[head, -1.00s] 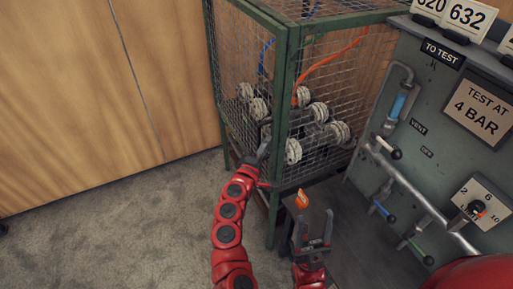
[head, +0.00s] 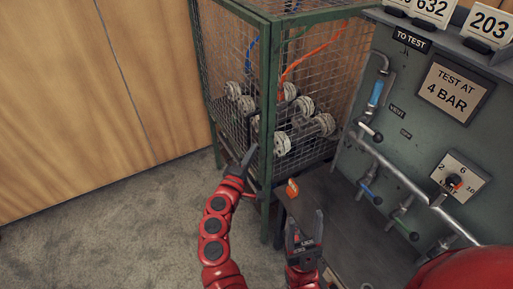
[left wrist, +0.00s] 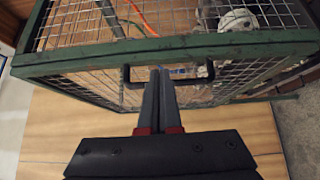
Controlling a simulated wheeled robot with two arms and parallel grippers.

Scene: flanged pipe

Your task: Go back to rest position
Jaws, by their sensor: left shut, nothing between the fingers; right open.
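My left gripper (head: 247,160) is shut and empty, with its grey fingertips just in front of the mesh cage (head: 264,100). In the left wrist view its closed fingers (left wrist: 158,80) point at the cage's green frame, in line with a dark handle (left wrist: 210,70). I cannot tell whether they touch it. My right gripper (head: 305,222) is open and empty, fingers up, over the dark bench beside the cage. Several flanged pipes (head: 305,125) lie inside the cage, behind the mesh.
A small orange object (head: 292,188) stands near the bench's (head: 340,215) left corner. The grey test panel (head: 400,150), with valves, pipes and signs, is on the right. Number cards (head: 487,25) stand on its top. Grey carpet (head: 110,235) on the left is clear.

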